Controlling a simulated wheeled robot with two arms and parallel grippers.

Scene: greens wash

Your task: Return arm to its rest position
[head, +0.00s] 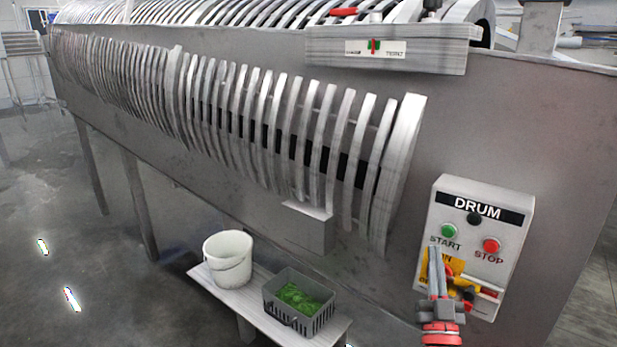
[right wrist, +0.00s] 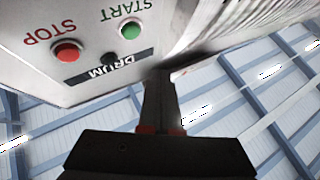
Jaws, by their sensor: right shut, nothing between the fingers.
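My right gripper (head: 434,254) is in front of the drum control box (head: 507,255), below the green START button (head: 448,230) and left of the red STOP button (head: 491,245). Its fingers are shut with nothing between them. The gripper covers part of a yellow label (head: 430,272) on the box. In the right wrist view the shut fingers (right wrist: 160,75) point up toward the box's edge, with the START button (right wrist: 131,30) and STOP button (right wrist: 66,53) beyond, upside down. I cannot tell whether the fingertips touch the box. My left gripper is not in view.
A large grey drum washer (head: 300,50) with curved slats fills the back. A white bucket (head: 228,262) and a grey crate (head: 270,298) of greens (head: 300,297) stand on a low bench (head: 250,313) below it. Open floor (head: 60,250) lies at left.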

